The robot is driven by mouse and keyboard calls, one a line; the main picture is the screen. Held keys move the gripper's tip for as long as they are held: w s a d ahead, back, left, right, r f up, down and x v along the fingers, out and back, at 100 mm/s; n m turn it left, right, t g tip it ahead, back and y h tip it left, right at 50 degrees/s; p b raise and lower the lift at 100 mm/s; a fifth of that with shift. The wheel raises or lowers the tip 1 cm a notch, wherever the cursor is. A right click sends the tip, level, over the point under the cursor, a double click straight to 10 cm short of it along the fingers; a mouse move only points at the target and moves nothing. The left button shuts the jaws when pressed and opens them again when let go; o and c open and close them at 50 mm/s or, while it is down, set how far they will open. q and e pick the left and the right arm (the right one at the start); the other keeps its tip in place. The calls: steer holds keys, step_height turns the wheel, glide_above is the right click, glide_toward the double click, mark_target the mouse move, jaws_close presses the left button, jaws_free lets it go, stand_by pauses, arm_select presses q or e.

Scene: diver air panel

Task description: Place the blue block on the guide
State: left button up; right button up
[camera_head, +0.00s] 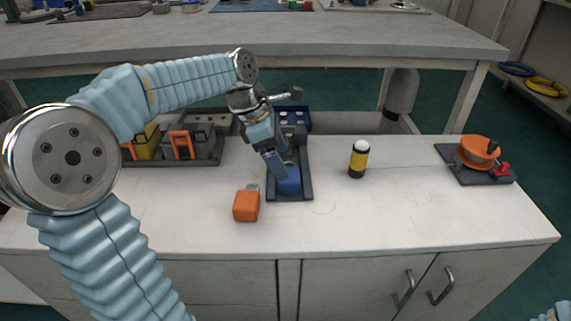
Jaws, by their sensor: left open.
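The blue block (289,181) sits in the dark channel of the guide (304,190), near its front end. My left gripper (281,174) reaches down from the upper left with its fingertips at the block's left and upper side. It is open; the block is partly hidden behind the fingers, and I cannot tell whether they touch it. Only a bit of my right arm shows in the bottom right corner; its gripper is out of view.
An orange block (246,206) stands just left of the guide. An orange reel (478,153) is at the far right, and a dark tray (205,155) at the left. The front of the worktop is clear.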

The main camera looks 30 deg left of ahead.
arm_select(q)
steer(key=p+v, duration=0.1)
steer(key=v, duration=0.6)
steer(key=shift+r, duration=0.25)
